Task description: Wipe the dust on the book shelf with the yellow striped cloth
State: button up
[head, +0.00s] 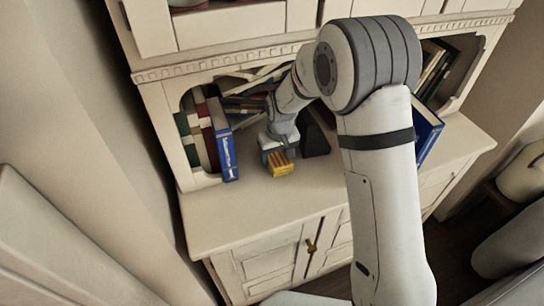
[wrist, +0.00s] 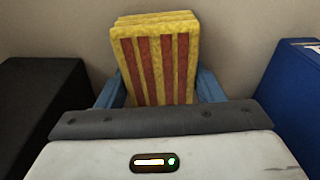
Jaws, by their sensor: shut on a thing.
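The yellow cloth with red stripes (head: 280,164) is a folded block in my gripper (head: 275,155), low over the cream book shelf surface (head: 260,205). In the wrist view the cloth (wrist: 155,62) stands out between the two blue fingers of my gripper (wrist: 158,90), which are shut on it. I cannot tell whether the cloth touches the surface. No dust can be made out in either view. My arm hides part of the shelf behind it.
A blue book (head: 222,140) and several other books stand left of my gripper. Another blue book (head: 428,130) leans at the right. A black object (head: 314,136) is close on the gripper's right. The shelf's front strip is clear.

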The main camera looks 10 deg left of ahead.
aim_at(255, 168)
jog(key=shift+w+d, duration=0.35)
jog(key=shift+d, duration=0.3)
jog(key=shift+w+d, duration=0.3)
jog(key=shift+d, duration=0.3)
jog(key=shift+s+a+r, duration=0.1)
jog(key=shift+s+a, duration=0.3)
jog(key=shift+a, duration=0.35)
jog(key=shift+s+a+r, duration=0.1)
jog(key=shift+s+a, duration=0.3)
jog(key=shift+a, duration=0.35)
jog(key=shift+s+a+f+b, duration=0.1)
jog(key=shift+s+a+b, duration=0.15)
jog(key=shift+s+a, duration=0.5)
jog(key=shift+s+a+f+b, duration=0.15)
jog(key=shift+s+a+b, duration=0.2)
jog(key=shift+a, duration=0.65)
jog(key=shift+s+a+f+b, duration=0.15)
jog(key=shift+s+a, duration=0.45)
jog(key=shift+a, duration=0.3)
jog(key=shift+r+p, duration=1.75)
jog(key=shift+r, duration=1.35)
notch_tip(255, 168, up, 3)
jog(key=shift+w+r+p, duration=0.1)
jog(key=shift+p, duration=0.75)
